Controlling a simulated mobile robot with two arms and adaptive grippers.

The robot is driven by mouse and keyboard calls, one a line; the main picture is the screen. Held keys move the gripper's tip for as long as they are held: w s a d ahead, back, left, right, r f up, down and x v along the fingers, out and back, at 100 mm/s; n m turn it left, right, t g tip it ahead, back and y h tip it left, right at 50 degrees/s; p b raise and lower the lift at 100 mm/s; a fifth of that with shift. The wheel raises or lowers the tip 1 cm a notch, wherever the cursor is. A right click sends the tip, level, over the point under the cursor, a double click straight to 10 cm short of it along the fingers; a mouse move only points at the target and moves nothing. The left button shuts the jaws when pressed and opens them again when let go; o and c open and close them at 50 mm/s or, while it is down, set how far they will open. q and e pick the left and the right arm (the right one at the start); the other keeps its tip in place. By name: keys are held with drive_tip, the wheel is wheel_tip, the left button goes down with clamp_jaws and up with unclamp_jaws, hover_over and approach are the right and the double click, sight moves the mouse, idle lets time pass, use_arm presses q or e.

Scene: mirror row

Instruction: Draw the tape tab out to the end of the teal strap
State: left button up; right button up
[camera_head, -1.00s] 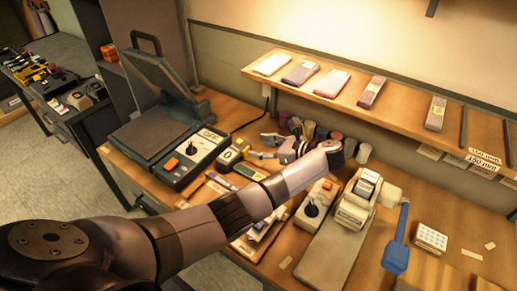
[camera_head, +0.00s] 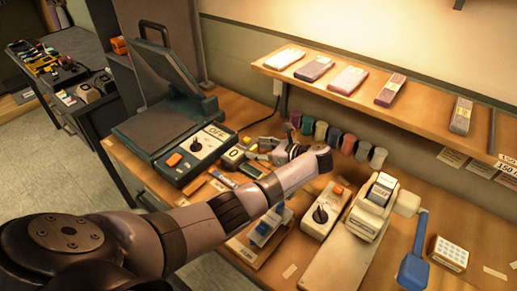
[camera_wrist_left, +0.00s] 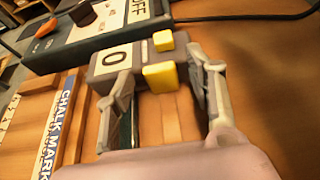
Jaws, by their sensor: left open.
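A small grey box with a "0" display (camera_head: 232,157) sits on the bench beside the dark device marked OFF; it also shows in the left wrist view (camera_wrist_left: 110,60). The yellow tab (camera_wrist_left: 160,77) is at its front, with a second yellow piece (camera_wrist_left: 163,41) behind. My left gripper (camera_wrist_left: 165,97) is open, with a finger on either side of the front yellow tab and no clear contact. In the head view my left gripper (camera_head: 263,150) is just right of the box. A dark teal strip (camera_wrist_left: 124,132), perhaps the strap, is partly hidden by a finger.
A chalk mark box (camera_wrist_left: 56,120) lies left of the gripper. The OFF device (camera_head: 185,160) stands behind the grey box. Several coloured rolls (camera_head: 335,138) stand in a row below the shelf (camera_head: 420,110). A label printer (camera_head: 372,205) and blue-handled tool (camera_head: 413,262) are to the right.

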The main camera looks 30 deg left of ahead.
use_arm(q)
drive_tip(key=shift+a+f, duration=0.1)
drive_tip(key=shift+a, duration=0.15)
clamp_jaws()
idle(0.6)
